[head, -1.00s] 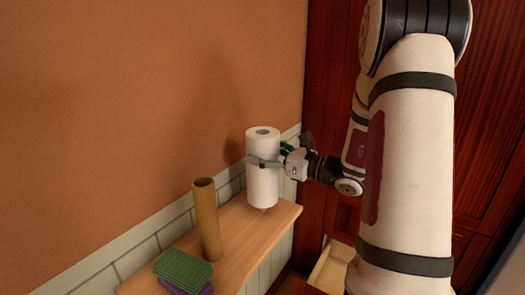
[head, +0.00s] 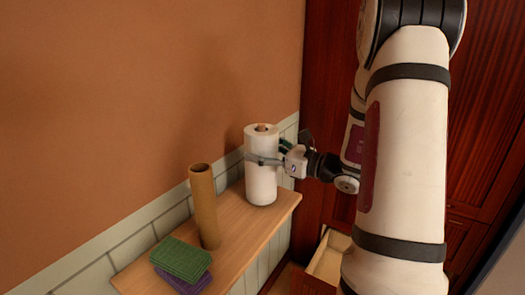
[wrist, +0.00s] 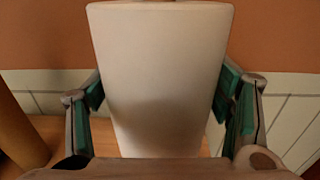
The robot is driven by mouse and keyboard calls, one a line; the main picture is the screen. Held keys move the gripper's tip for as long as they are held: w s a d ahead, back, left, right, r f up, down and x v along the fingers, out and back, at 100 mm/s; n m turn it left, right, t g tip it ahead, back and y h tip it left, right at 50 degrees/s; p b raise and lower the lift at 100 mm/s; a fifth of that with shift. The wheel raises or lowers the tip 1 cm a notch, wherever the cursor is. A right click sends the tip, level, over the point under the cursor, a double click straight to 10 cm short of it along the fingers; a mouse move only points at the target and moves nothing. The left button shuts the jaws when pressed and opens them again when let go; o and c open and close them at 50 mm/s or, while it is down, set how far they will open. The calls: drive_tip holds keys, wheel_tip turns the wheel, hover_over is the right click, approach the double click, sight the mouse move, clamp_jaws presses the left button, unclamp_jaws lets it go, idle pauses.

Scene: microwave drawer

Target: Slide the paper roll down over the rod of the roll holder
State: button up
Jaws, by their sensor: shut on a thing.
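The white paper roll (head: 260,180) stands upright at the far right end of the wooden shelf in the head view. The tip of the holder's wooden rod (head: 262,128) shows out of the roll's top hole, so the roll is around the rod. The holder's base is hidden by the roll. My gripper (head: 265,160) is shut on the roll from the right, around its middle. In the wrist view the roll (wrist: 158,75) fills the space between the two green-padded fingers. Whether the roll's bottom touches the holder's base is hard to tell.
A brown cardboard tube (head: 204,205) stands on the wooden shelf (head: 232,228) left of the roll. Green (head: 181,259) and purple (head: 184,284) folded cloths lie at the near end. The wall is close behind. An open drawer (head: 330,255) is below right.

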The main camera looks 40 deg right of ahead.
drive_tip(key=o, duration=1.3)
drive_tip(key=shift+o, duration=0.2)
drive_tip(key=v, duration=1.2)
